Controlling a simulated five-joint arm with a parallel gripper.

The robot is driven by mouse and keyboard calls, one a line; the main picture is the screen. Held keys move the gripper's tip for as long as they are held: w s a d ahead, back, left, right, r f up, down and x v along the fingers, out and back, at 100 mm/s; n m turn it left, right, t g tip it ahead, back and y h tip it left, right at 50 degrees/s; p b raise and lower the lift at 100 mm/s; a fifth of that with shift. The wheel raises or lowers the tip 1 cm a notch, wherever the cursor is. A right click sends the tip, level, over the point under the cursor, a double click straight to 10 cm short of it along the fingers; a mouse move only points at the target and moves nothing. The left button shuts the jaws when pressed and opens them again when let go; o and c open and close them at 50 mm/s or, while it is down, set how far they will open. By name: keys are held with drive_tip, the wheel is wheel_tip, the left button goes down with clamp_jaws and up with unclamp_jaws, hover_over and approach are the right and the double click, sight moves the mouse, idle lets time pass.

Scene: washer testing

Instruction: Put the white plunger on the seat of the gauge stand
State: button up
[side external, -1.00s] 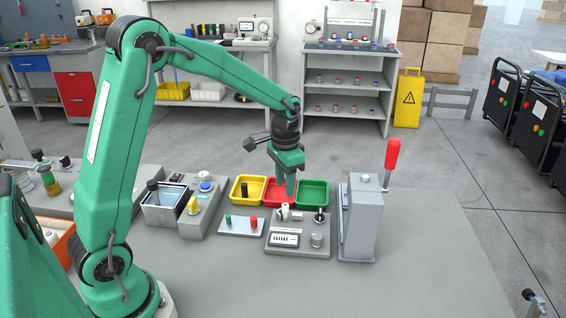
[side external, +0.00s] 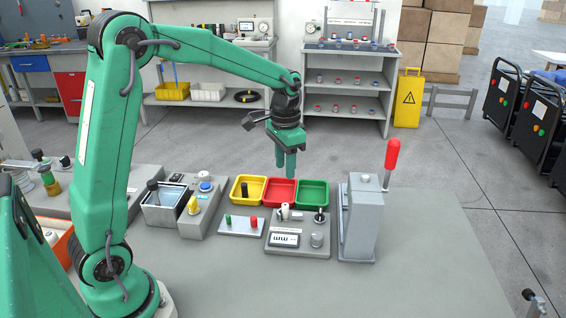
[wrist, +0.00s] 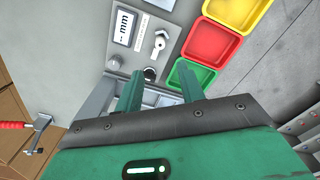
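The gauge stand (side external: 281,249) is a grey block with a small display, a grey knob and a dark-topped post. It also shows in the wrist view (wrist: 92,35), its display reading dashes and mm. A small white piece, seemingly the white plunger (side external: 285,210), is at the stand's back left. It shows in the wrist view (wrist: 160,42) beside a metallic part; I cannot tell how it is seated. My gripper (side external: 286,176) is open and empty, pointing down above the trays and the stand's back edge. Its fingers (wrist: 160,93) stand apart in the wrist view.
Yellow (side external: 241,199), red (side external: 268,204) and green (side external: 326,205) trays stand behind the gauge stand. A grey press (side external: 361,220) with a red-handled lever (side external: 392,155) stands right. The front bench is clear.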

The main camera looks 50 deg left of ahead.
drive_tip(key=shift+s+r, duration=0.1)
drive_tip(key=s+d+r+n+t, duration=0.1)
drive_tip(key=s+d+r+t, duration=0.1)
drive_tip(key=s, duration=0.8)
drive_tip(key=s+d+r+n+t, duration=0.1)
drive_tip(key=s+d+r+t, duration=0.2)
drive_tip(key=s, duration=0.8)
wheel_tip(320, 180, up, 2)
drive_tip(key=shift+d+r+t, duration=0.15)
drive_tip(key=shift+r+t, duration=0.05)
drive_tip(key=shift+t, duration=0.1)
drive_tip(key=shift+c, duration=0.6)
drive_tip(key=shift+w, duration=0.15)
